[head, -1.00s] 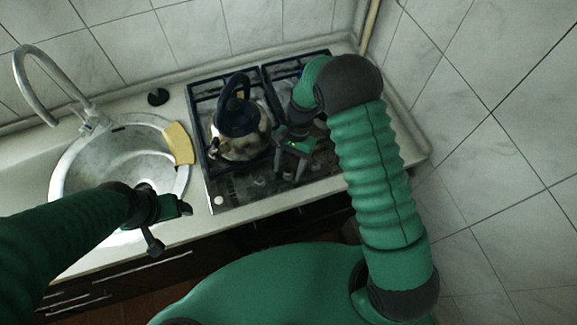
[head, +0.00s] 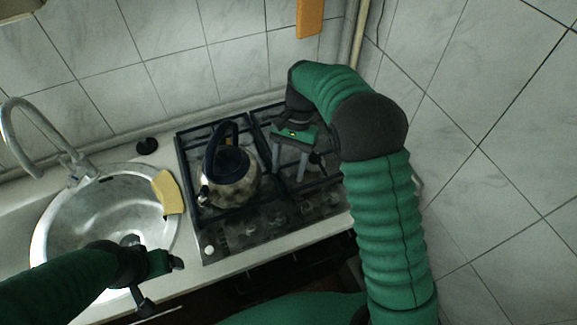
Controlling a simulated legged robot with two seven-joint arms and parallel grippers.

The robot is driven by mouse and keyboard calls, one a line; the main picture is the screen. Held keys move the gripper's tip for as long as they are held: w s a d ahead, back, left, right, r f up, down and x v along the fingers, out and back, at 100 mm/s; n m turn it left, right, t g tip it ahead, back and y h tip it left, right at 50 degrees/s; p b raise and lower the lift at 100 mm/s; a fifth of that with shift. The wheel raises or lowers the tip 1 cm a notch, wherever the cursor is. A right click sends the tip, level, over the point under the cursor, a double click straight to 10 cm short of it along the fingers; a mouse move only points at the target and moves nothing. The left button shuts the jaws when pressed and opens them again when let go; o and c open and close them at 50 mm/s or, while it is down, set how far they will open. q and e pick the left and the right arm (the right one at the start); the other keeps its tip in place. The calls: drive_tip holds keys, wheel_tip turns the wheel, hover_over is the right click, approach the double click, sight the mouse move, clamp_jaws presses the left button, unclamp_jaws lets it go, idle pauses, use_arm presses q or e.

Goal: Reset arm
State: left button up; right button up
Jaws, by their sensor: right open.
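My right gripper (head: 288,162) is above the right part of the stove, just right of the kettle. Its two grey fingers point down and stand apart, with nothing between them. My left gripper (head: 158,280) is over the counter's front edge, below the sink. Its fingers point right and down and look spread apart, with nothing seen between them. The kettle (head: 232,188), metal with a dark handle, stands on the left part of the gas stove (head: 270,222). The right gripper looks apart from the kettle.
A round sink (head: 75,220) with a tall curved faucet (head: 40,120) is at the left. A yellow sponge-like piece (head: 168,192) lies on its right rim. A small black round object (head: 147,146) sits behind it. Tiled walls close the back and right. An orange board (head: 310,15) hangs at the back.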

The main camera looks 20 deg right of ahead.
drive_tip(key=shift+r, duration=0.2)
idle(0.3)
drive_tip(key=s+d+f+n+t+h, duration=0.2)
drive_tip(key=s+n+t, duration=0.4)
drive_tip(key=s, duration=0.8)
drive_tip(key=f+n+h, duration=0.1)
drive_tip(key=n, duration=0.1)
drive_tip(key=shift+s+d+n, duration=0.15)
drive_tip(key=shift+s+n, duration=0.15)
drive_tip(key=shift+s, duration=0.1)
clamp_jaws()
idle(0.9)
